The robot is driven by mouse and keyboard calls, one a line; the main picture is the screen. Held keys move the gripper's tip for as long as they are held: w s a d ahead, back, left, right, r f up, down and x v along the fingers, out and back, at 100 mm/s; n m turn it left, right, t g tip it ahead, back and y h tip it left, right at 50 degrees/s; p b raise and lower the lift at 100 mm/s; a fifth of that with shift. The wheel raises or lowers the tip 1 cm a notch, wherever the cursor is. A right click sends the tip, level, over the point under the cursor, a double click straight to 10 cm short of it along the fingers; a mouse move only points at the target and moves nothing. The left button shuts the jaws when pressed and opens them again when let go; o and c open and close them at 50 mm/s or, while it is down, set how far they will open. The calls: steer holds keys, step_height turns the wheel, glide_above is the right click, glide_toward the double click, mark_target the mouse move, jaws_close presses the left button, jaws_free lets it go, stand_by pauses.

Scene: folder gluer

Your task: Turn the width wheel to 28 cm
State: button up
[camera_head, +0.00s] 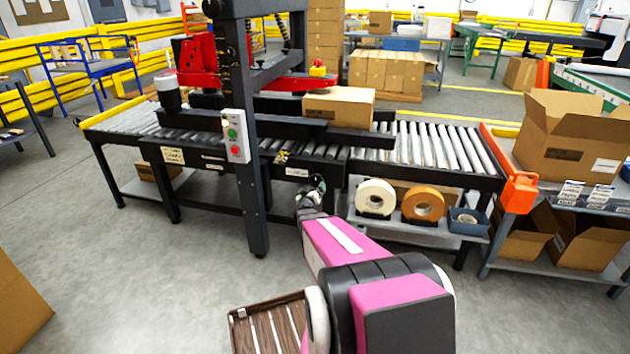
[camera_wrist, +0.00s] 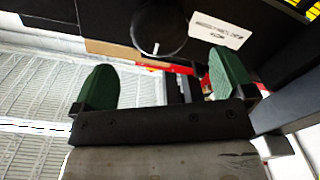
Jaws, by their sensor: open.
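The width wheel (camera_wrist: 158,30) is a dark round knob with a short white mark. It shows in the wrist view under a dark machine face, beside a white label (camera_wrist: 219,31) whose print I cannot read. My gripper (camera_wrist: 163,76) is open, its two green fingertips spread wide with nothing between them. The wheel lies beyond the fingertips, between them in picture width; I see no contact. In the head view my gripper (camera_head: 314,186) is at the front edge of the conveyor machine, by a white label (camera_head: 297,172). The wheel cannot be made out there, and I see no readable width scale.
A dark upright post (camera_head: 250,180) with a button box (camera_head: 236,136) stands left of my gripper. Tape rolls (camera_head: 375,198) sit on a shelf (camera_head: 440,231) to the right. A carton (camera_head: 339,105) lies on the conveyor.

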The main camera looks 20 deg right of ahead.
mark_target(315, 182)
steer(key=x, duration=0.9)
steer(key=shift+w+d, duration=0.2)
steer(key=shift+w, duration=0.1)
steer(key=c, duration=0.9)
